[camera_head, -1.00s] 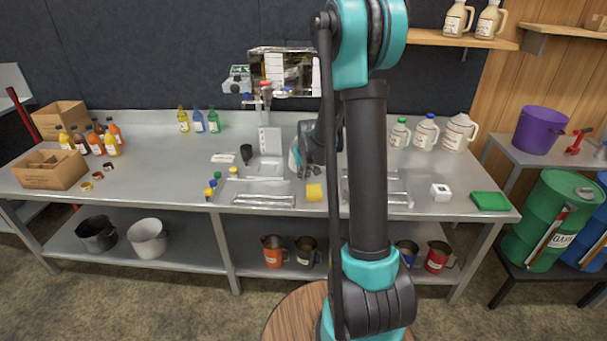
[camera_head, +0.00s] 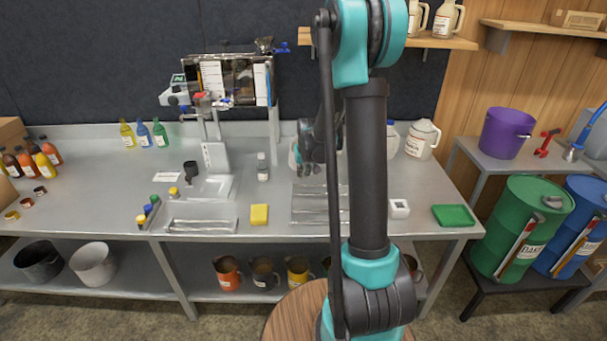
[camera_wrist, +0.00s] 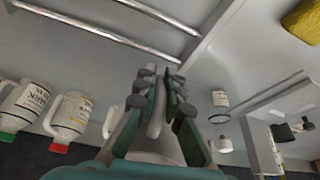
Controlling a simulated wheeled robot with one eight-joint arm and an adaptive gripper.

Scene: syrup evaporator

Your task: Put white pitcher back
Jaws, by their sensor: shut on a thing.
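My gripper (camera_head: 306,150) is over the back half of the metal counter, left of my arm column. A white piece, which I take to be the white pitcher (camera_head: 293,158), shows beside its fingers, mostly hidden by the gripper. In the wrist view the fingers of my gripper (camera_wrist: 160,95) are closed around a pale grey-white upright part (camera_wrist: 156,118), with more of it below between the fingers. Whether it touches the counter I cannot tell.
A small bottle (camera_head: 262,170) stands left of my gripper, and a white jug (camera_head: 423,140) to the right. A yellow sponge (camera_head: 259,215) lies near the front edge. Coloured pitchers, such as the orange one (camera_head: 227,274), stand on the lower shelf. Jugs stand on the wall shelf (camera_head: 440,42).

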